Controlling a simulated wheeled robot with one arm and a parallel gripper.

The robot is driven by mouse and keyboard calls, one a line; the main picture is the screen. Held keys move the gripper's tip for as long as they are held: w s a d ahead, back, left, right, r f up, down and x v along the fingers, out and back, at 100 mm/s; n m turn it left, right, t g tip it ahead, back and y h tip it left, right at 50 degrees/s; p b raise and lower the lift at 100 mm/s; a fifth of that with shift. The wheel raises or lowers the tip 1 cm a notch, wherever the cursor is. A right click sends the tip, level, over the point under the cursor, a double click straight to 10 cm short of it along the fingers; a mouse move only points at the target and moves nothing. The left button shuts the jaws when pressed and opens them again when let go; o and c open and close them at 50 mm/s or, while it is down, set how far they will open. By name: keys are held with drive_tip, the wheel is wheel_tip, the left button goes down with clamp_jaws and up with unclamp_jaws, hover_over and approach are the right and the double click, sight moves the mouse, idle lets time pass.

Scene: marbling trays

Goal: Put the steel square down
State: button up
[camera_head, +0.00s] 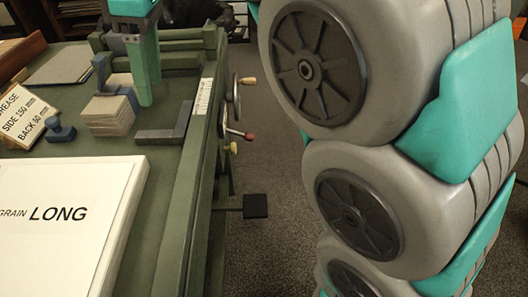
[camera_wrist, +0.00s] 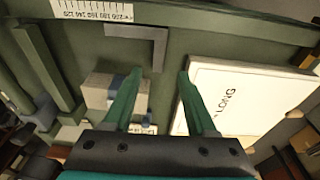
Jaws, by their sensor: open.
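The steel square (camera_head: 158,137) is a dark grey L shape lying flat on the green bed, near the bed's right edge in the head view. In the wrist view the square (camera_wrist: 138,32) lies beyond the fingertips, with the end of one leg close to the gap between them. My gripper (camera_head: 124,90) has teal fingers and reaches down over the bed, behind the square in the head view. The wrist view shows the fingers (camera_wrist: 160,74) spread apart with nothing held between them.
A stack of grey boards (camera_head: 106,116) stands left of the square, with a small blue block (camera_head: 60,133) beside it. A white board marked GRAIN LONG (camera_head: 60,255) lies in front. A lettered sign (camera_head: 27,117) is at left. A scale strip (camera_wrist: 92,10) runs along the bed's edge.

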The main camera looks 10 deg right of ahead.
drive_tip(key=s+d+f+m+g+h, duration=0.1)
drive_tip(key=s+d+f+m, duration=0.45)
drive_tip(key=d+f, duration=0.45)
drive_tip(key=s+d+f+m, duration=0.4)
drive_tip(key=d+f+m, duration=0.35)
drive_tip(key=d, duration=0.45)
drive_tip(key=s+d+f+m+g, duration=0.1)
drive_tip(key=s+d+f+m, duration=0.3)
drive_tip(key=s+f, duration=0.5)
drive_tip(key=shift+d+h, duration=0.2)
drive_tip(key=shift+h, duration=0.2)
drive_tip(key=shift+s, duration=0.1)
